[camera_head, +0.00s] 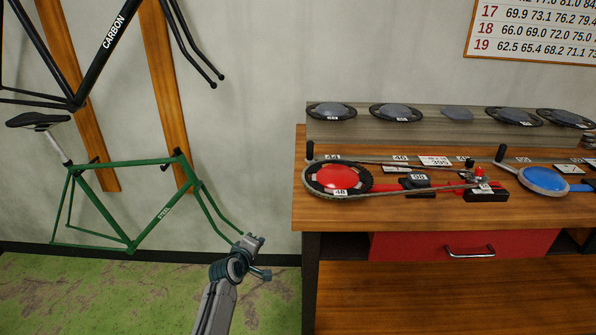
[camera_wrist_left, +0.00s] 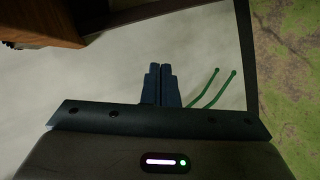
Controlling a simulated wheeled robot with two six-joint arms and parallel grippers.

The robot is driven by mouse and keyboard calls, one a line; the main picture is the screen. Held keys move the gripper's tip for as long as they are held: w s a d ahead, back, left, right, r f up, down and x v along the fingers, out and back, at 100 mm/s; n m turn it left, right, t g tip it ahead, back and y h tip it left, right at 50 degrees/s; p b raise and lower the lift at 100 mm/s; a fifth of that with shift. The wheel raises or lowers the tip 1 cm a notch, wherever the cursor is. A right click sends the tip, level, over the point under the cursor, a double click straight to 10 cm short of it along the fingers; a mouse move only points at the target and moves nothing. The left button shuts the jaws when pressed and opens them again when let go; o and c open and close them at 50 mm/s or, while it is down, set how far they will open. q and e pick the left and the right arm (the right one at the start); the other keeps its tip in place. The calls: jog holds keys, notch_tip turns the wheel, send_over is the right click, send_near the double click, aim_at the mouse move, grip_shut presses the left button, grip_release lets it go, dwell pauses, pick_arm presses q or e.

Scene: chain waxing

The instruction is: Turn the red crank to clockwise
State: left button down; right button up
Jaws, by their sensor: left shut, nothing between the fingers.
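A red round hub (camera_head: 338,177) sits inside a dark toothed chainring labelled 48 on the wooden bench, at its left end. A chain loops around this ring and runs right to a small red fitting (camera_head: 478,174). A black upright handle (camera_head: 309,150) stands at the ring's upper left. My left gripper (camera_head: 264,274) is low and left of the bench, in front of the wall, apart from the crank. In the left wrist view its two dark fingers (camera_wrist_left: 161,84) are together with nothing between them. My right gripper is not in view.
The wooden bench (camera_head: 420,216) has a red drawer (camera_head: 400,246) below its top. A blue round hub (camera_head: 543,179) with another black handle is at right. A grey rack (camera_head: 400,129) of chainrings stands behind. A green bicycle frame (camera_head: 128,162) hangs on the left wall.

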pick_arm(q)
jog(key=w+d+r+n+t+h+b, duration=0.1)
jog(key=w+d+r+t+h, duration=0.1)
jog(key=r, duration=1)
jog(key=w+d+r+n+t+h+b, duration=0.1)
jog(key=w+d+r+b, duration=0.15)
jog(key=r, duration=0.85)
jog(key=x, duration=0.4)
jog(key=d+x, duration=0.1)
jog(key=x, duration=0.7)
jog(key=shift+s+d+r, duration=0.3)
jog(key=shift+d+r, duration=0.05)
jog(key=shift+d, duration=0.05)
jog(key=shift+w+d, duration=0.2)
jog(key=shift+d, duration=0.4)
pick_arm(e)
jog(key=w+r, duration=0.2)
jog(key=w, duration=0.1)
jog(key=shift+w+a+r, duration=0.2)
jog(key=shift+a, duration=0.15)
pick_arm(q)
jog(key=shift+a, duration=0.15)
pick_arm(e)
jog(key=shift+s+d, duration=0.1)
